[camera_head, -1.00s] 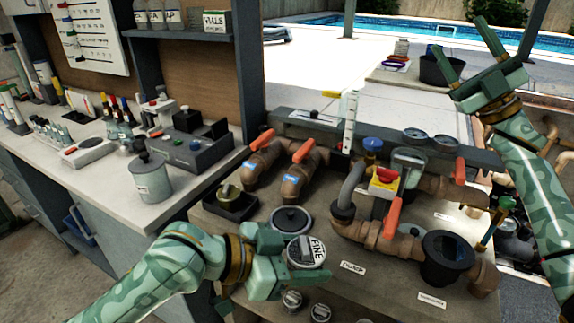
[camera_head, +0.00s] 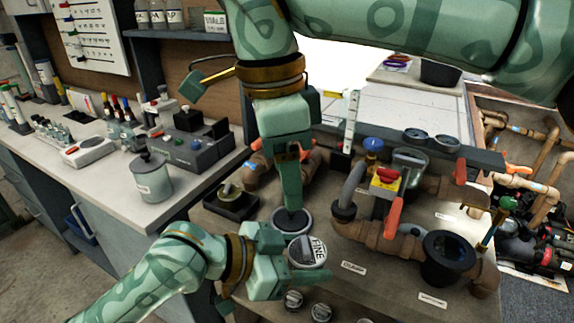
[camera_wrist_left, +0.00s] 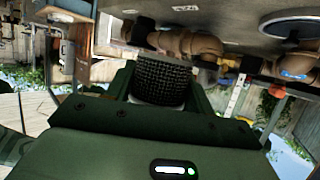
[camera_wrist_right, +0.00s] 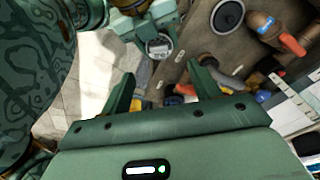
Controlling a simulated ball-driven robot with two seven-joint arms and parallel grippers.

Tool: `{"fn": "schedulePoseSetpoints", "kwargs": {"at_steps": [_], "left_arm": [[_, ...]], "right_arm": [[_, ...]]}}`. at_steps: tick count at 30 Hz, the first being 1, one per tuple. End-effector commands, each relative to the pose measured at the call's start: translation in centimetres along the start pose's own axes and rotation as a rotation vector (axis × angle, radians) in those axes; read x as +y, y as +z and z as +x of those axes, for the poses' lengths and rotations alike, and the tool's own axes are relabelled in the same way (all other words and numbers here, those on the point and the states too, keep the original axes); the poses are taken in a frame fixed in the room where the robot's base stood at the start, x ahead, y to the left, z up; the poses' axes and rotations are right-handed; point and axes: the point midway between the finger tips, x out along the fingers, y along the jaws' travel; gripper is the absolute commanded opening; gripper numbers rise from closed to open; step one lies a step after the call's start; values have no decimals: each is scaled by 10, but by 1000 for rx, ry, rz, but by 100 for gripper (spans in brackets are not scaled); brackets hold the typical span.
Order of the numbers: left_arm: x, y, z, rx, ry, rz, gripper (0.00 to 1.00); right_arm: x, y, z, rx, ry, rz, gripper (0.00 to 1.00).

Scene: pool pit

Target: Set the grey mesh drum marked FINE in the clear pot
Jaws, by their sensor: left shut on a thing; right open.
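The grey mesh drum marked FINE (camera_head: 307,251) has a pale lettered top and a dark mesh side, seen in the left wrist view (camera_wrist_left: 160,82). My left gripper (camera_head: 292,262) is shut on it, low over the front of the deck. A black-rimmed open pot (camera_head: 448,250) sits in the pipe line to the right, apart from the drum; I cannot tell how clear its wall is. My right gripper (camera_head: 290,200) is open and empty, pointing down, and overlaps the dark round lid (camera_head: 292,221) behind the drum. In the right wrist view the FINE top (camera_wrist_right: 159,46) shows beyond the fingers.
A square black tray (camera_head: 232,203) lies left of the lid. Small knobs (camera_head: 294,299) stand at the front. A workbench with a grey canister (camera_head: 152,178) is at left.

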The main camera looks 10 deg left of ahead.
Motion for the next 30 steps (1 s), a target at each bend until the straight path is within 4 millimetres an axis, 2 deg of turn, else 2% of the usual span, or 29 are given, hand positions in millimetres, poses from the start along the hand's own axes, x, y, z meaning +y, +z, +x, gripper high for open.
{"fn": "schedulePoseSetpoints", "kwargs": {"at_steps": [5, 12, 18, 24, 30], "left_arm": [[0, 0, 0, 0, 0, 0, 30], [0, 0, 0, 0, 0, 0, 30], [0, 0, 0, 0, 0, 0, 30], [0, 0, 0, 0, 0, 0, 30], [0, 0, 0, 0, 0, 0, 30]], "right_arm": [[0, -4, 20, 37, -4, -8, 62], [0, -5, 70, 32, -3, -7, 62], [-1, -6, 104, 30, -5, -6, 62], [-1, -7, 118, 31, -7, -5, 62], [-1, -7, 120, 31, -8, -5, 62]]}}
